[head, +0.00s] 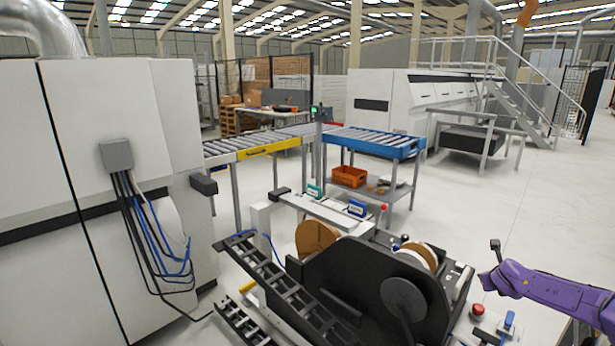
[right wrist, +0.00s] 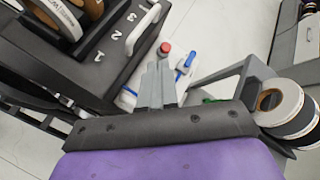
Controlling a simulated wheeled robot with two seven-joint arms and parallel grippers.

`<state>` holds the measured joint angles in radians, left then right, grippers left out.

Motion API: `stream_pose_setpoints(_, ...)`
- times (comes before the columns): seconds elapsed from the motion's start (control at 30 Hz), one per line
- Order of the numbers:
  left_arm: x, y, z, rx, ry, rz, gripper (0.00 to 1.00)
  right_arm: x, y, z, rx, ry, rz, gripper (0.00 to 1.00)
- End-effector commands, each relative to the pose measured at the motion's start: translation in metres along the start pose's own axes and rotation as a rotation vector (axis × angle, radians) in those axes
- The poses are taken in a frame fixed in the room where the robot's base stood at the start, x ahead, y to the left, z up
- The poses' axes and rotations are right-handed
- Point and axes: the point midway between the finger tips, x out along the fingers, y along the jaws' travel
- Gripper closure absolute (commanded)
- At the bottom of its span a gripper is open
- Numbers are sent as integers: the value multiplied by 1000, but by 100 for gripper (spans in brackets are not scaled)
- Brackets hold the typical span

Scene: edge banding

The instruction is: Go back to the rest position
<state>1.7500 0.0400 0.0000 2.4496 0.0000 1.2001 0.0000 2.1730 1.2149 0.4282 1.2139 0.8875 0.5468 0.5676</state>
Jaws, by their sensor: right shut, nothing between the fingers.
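My right arm (head: 545,288) is purple and reaches in from the right edge of the head view, beside the black edge-banding unit (head: 350,285) and above its right end. My right gripper (right wrist: 158,72) shows in the right wrist view as grey fingers closed together, with nothing held. Beyond its fingertips are a red button (right wrist: 165,47) and a blue-handled item (right wrist: 186,66). The head view does not clearly show the right fingers. My left arm and gripper are not in view.
The red button (head: 477,309) and blue-handled item (head: 508,322) lie close below my right arm. A large white machine (head: 125,200) fills the left. Roller conveyors (head: 375,140) and an orange crate (head: 348,177) stand behind. Open floor (head: 540,190) lies at the right.

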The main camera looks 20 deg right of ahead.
Motion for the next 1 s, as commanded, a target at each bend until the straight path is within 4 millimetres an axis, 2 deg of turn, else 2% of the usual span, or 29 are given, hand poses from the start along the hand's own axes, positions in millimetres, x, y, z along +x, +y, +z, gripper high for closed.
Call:
stream_pose_setpoints(0.27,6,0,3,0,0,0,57,-9,93,-25,-404,63,45,100)
stream_pose_setpoints(0.37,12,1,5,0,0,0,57,-16,140,-45,-613,79,71,100)
stream_pose_setpoints(0.47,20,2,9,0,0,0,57,-29,198,-78,-887,88,105,100)
stream_pose_setpoints(0.5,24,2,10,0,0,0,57,-37,223,-97,-1012,87,122,100)
stream_pose_setpoints(0.57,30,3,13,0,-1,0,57,-49,257,-127,-1197,81,148,100)
stream_pose_setpoints(0.6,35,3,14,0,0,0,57,-59,277,-149,-1320,74,167,100)
stream_pose_setpoints(0.67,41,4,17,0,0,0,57,-74,304,-183,-1499,57,198,100)
stream_pose_setpoints(0.7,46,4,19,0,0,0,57,-85,320,-207,-1616,41,222,100)
stream_pose_setpoints(0.83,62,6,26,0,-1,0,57,-127,356,-292,-1982,-24,318,100)
stream_pose_setpoints(0.9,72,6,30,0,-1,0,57,-151,365,-339,-2165,-67,384,100)
stream_pose_setpoints(1.0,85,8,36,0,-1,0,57,-185,367,-402,-2386,-126,497,100)
